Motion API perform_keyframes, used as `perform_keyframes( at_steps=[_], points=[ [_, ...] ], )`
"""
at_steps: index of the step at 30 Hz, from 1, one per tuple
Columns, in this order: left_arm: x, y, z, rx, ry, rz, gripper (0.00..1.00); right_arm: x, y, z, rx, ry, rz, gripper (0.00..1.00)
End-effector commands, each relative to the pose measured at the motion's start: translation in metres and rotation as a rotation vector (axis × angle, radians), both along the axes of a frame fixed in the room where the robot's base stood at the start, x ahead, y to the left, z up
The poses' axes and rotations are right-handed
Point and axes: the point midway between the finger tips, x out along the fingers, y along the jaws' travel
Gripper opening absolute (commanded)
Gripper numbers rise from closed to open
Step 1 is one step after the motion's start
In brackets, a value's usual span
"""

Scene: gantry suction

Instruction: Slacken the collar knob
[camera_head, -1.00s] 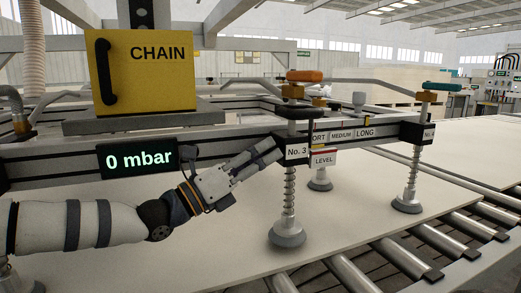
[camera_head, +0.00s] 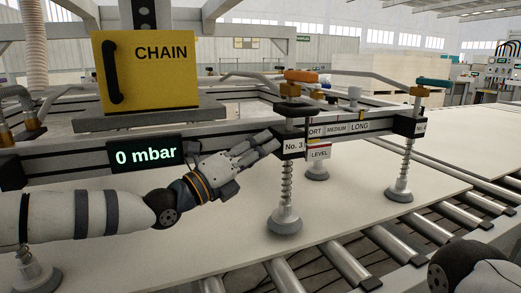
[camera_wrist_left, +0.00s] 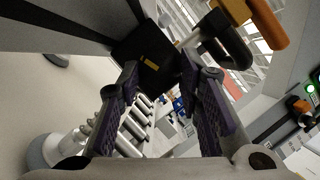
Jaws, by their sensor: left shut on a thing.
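The No. 3 collar (camera_head: 293,146) is a dark block with a white label on the gantry rail, above a spring-loaded suction cup (camera_head: 284,219). My left gripper (camera_head: 270,141) reaches its left side. In the left wrist view, the fingertips (camera_wrist_left: 160,68) are at a black part with a yellow mark (camera_wrist_left: 150,62), which I take as the collar knob. The gripper is shut on it, though the fingers hide its edges. My right gripper is out of view.
The display (camera_head: 146,156) reads 0 mbar. A yellow CHAIN box (camera_head: 147,82) stands behind my left arm. A SHORT/MEDIUM/LONG scale (camera_head: 337,128) and LEVEL tag (camera_head: 318,153) are close right of the collar. A pale board (camera_head: 200,235) lies below on rollers (camera_head: 343,262).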

Motion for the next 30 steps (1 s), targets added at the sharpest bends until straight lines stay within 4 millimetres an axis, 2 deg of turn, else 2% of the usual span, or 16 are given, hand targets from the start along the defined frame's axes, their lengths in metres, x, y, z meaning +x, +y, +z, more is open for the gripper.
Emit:
perform_keyframes(
  at_steps=[4,5,6,7,17,30],
  points=[
    [0.0,0.0,0.001,-0.002,-0.002,0.0,0.05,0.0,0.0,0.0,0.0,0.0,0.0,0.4],
    [0.0,0.0,0.001,-0.002,-0.002,0.0,0.39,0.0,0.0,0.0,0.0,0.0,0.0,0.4],
    [0.0,0.0,0.001,-0.002,-0.002,0.0,0.48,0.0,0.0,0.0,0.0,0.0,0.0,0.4],
    [0.0,0.0,0.001,-0.002,-0.002,0.0,0.53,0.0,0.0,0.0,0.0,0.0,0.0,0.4],
    [-0.002,0.004,-0.001,-0.001,0.0,0.002,0.53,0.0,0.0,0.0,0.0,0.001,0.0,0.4],
    [-0.065,0.08,-0.025,-0.002,-0.002,0.003,0.53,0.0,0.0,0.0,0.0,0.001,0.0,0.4]
  ],
)
